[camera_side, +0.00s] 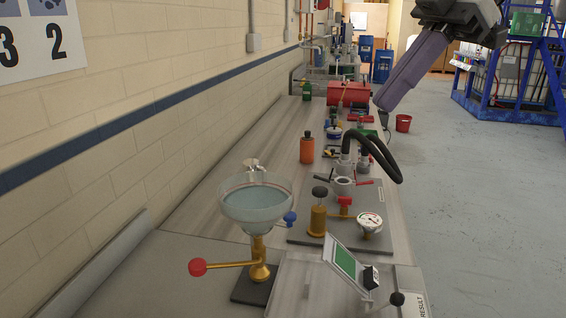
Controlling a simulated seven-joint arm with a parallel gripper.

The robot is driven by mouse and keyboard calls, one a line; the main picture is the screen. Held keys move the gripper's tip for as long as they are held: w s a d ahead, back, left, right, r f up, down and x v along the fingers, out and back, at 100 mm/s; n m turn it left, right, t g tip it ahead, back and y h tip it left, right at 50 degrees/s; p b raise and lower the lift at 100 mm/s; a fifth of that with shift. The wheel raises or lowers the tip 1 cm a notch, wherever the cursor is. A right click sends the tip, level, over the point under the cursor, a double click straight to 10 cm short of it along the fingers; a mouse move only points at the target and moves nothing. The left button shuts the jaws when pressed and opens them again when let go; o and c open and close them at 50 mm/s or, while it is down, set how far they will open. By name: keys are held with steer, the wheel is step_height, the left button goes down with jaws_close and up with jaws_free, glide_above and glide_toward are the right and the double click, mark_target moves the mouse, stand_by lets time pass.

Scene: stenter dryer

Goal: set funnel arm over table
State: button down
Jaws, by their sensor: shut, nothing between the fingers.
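A wide glass funnel (257,208) with pale liquid-like tint stands upright at the near left of the bench. Below it is a brass post (260,268) on a dark square base. A brass funnel arm (229,264) with a red ball end (197,267) sticks out to the left from this post, roughly level. The grey table (190,215) runs away along the wall. My gripper (381,104), long and purple, hangs at the upper right, shut and empty. It is far from the funnel arm and touches nothing that I can make out.
A dark plate with a brass cylinder (318,220) and a dial gauge (369,224) lies right of the funnel. A tilted green-screen display (345,262) stands in front. A black hose (382,155) arches behind. An orange bottle (306,150) stands further back.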

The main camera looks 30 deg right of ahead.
mark_target(253, 174)
steer(key=w+a+f+n+g, duration=0.2)
steer(key=w+a, duration=0.5)
steer(key=shift+w+a+y, duration=0.25)
steer(key=shift+a+y, duration=0.15)
steer(key=shift+f, duration=0.1)
steer(key=x, duration=1)
steer(key=shift+s+f, duration=0.1)
steer(key=shift+s, duration=0.05)
steer(key=d, duration=0.2)
steer(key=shift+d, duration=1.05)
